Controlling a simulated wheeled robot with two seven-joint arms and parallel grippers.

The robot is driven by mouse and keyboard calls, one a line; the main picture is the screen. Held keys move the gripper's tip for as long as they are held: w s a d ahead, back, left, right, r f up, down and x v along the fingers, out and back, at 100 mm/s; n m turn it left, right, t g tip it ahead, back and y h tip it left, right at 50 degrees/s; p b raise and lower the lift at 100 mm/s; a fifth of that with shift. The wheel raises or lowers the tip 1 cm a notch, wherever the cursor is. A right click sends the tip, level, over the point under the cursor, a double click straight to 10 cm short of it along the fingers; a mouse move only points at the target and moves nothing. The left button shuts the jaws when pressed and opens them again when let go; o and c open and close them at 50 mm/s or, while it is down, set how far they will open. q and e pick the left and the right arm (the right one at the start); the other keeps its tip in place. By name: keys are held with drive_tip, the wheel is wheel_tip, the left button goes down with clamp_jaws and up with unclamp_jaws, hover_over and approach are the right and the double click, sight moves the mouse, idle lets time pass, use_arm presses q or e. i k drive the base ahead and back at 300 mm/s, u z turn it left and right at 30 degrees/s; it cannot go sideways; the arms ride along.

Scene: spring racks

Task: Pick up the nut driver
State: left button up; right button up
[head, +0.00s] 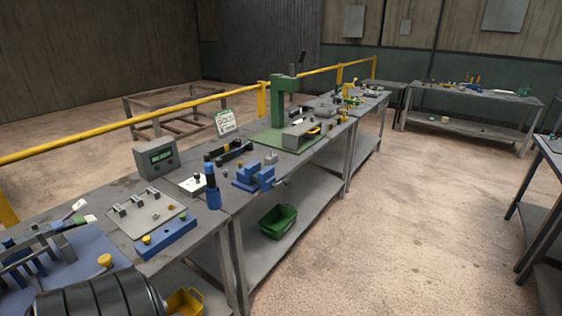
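No nut driver can be picked out for certain in the head view. An upright blue and black tool-like thing (213,190) stands near the front edge of the long workbench (240,206); I cannot tell whether it is the nut driver. Small dark tools and parts lie on the bench behind it, too small to name. Neither gripper shows. A dark ribbed cylinder at the bottom left, possibly part of my arm, hides the near bench corner.
A blue vise (253,176), a grey display box (156,158) and a green press (279,105) stand on the bench. A green bin (278,222) sits on the lower shelf, a yellow bin (186,302) below left. The floor to the right is clear.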

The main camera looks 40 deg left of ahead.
sight(208, 167)
drive_tip(key=u, duration=0.1)
drive_tip(key=i, duration=2.2)
drive_tip(key=u, duration=0.9)
drive_tip(key=i, duration=1.15)
drive_tip(key=u, duration=1.8)
drive_tip(key=i, duration=0.8)
drive_tip(key=u, duration=0.5)
